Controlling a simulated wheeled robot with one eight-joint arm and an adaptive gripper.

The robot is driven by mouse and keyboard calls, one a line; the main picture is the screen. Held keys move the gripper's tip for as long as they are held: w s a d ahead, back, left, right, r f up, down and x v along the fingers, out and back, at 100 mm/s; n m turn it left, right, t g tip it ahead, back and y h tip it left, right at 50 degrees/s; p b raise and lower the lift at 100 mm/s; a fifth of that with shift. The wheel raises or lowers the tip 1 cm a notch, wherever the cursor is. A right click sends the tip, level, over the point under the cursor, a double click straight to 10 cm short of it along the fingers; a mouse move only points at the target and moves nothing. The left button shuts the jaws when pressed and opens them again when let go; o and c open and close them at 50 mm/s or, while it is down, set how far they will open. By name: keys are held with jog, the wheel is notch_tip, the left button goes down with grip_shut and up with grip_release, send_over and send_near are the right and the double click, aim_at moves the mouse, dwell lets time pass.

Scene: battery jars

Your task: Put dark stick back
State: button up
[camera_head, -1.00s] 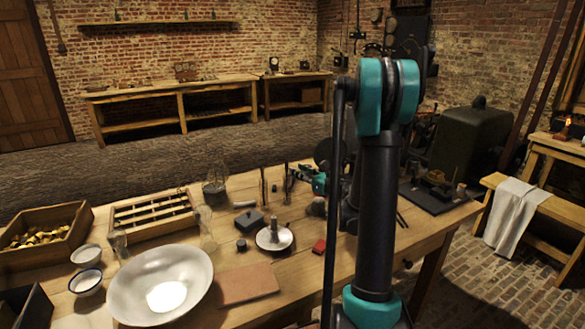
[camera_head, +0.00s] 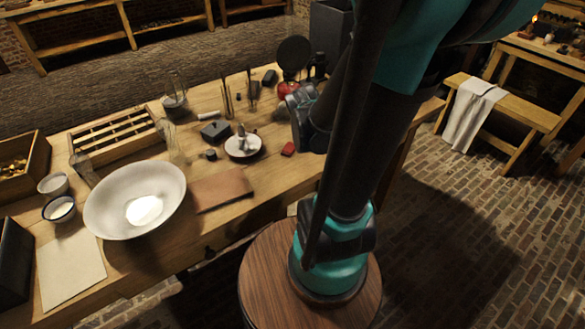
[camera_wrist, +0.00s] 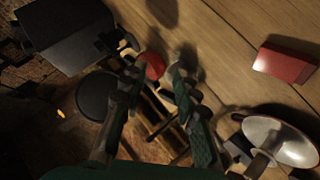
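My gripper (camera_wrist: 163,75) is over the right part of the workbench in the wrist view. Its two dark green fingers stand apart, and I see no stick clearly held between them. A rounded red thing (camera_wrist: 152,66) shows beyond the fingertips. In the head view, the wooden rack (camera_head: 80,146) with long slots stands on the left of the bench; dark shapes lie in its slots, too small to tell apart. Slim dark uprights (camera_head: 227,103) stand behind the grey box. I cannot tell which thing is the dark stick.
A wide white bowl (camera_head: 105,205), a brown board (camera_head: 222,189), a grey lidded box (camera_head: 215,131), a white dish (camera_head: 254,150) and a small red block (camera_head: 288,149) stand on the bench. Glass jars (camera_head: 175,100) stand near the rack. The bench front has bare wood.

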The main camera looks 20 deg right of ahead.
jog(key=s+a+f+m+g, duration=0.1)
jog(key=s+f, duration=0.1)
jog(key=s, duration=0.1)
jog(key=s+a+f+m+g+y, duration=0.1)
jog(key=s+a+f, duration=0.1)
jog(key=s, duration=0.1)
jog(key=s+a+f+m+g+y, duration=0.1)
jog(key=s+a+f+m, duration=0.1)
jog(key=s, duration=0.1)
jog(key=shift+s+a+f+g, duration=0.25)
jog(key=shift+s+f+g, duration=0.05)
jog(key=shift+s+g, duration=0.1)
jog(key=s+a+f, duration=0.1)
jog(key=s, duration=0.1)
jog(key=s+a+f+m+g+y, duration=0.1)
jog(key=s+a, duration=0.1)
jog(key=s+a+f+m+g+y, duration=0.1)
jog(key=s, duration=0.1)
jog(key=shift+s+a, duration=0.15)
jog(key=shift+s, duration=0.25)
jog(key=shift+w, duration=0.1)
